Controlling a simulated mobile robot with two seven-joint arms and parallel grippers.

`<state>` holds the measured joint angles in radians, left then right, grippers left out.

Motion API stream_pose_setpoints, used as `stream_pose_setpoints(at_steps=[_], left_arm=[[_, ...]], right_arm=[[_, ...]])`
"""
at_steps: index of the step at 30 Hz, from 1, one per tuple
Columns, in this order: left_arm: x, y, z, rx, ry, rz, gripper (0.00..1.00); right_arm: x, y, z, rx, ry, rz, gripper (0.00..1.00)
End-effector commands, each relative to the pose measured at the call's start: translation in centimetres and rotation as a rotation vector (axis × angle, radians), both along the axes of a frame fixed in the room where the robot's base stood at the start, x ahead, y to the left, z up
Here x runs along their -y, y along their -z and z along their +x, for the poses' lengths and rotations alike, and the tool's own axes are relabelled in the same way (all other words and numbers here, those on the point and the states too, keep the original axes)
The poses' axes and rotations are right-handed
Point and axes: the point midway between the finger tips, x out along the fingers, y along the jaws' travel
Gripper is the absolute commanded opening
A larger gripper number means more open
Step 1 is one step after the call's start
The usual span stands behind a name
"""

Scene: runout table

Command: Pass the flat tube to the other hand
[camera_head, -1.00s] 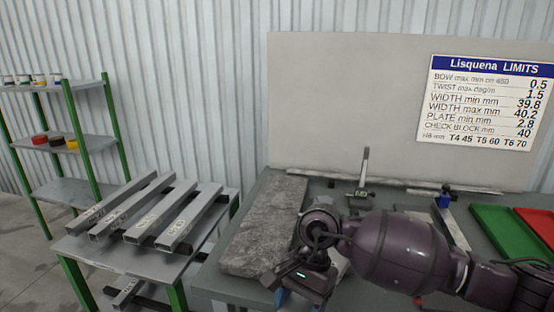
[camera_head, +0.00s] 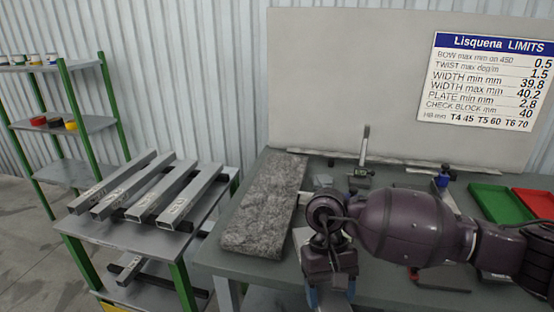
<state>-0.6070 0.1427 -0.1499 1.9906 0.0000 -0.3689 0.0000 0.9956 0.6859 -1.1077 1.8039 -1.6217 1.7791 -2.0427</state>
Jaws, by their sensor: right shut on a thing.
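My right arm comes in from the right, and its dark wrist bends down at the bottom centre. My right gripper (camera_head: 328,298) points downward at the lower frame edge, in front of the work table. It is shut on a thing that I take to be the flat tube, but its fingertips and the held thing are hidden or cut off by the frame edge. My left gripper is not in view.
A rough grey stone plate (camera_head: 265,205) lies on the green-grey work table (camera_head: 225,262), left of my wrist. A stand (camera_head: 362,165) is behind my arm. Green (camera_head: 495,203) and red (camera_head: 536,203) trays sit right. Several steel tubes (camera_head: 160,195) lie on a rack at left.

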Motion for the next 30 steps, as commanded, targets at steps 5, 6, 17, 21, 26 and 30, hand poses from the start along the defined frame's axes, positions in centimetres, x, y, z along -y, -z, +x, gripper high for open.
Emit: stream_pose_setpoints(at_steps=[5,6,17,21,26,30], left_arm=[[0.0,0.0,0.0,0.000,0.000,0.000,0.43],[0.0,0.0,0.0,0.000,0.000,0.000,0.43],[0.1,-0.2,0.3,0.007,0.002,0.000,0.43],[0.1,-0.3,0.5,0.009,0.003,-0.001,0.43],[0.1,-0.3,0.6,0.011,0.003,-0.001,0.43],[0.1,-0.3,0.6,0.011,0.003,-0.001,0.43]], right_arm=[[4.8,-0.3,1.7,0.003,0.079,-0.003,0.22],[5.8,-0.4,2.0,0.002,0.095,-0.002,0.22],[10.7,-1.1,3.1,0.002,0.171,0.001,0.22],[10.8,-1.1,3.2,0.002,0.172,0.002,0.22],[9.8,-1.8,3.3,0.003,0.133,0.003,0.22],[7.6,-3.1,3.7,0.006,0.050,0.003,0.22]])
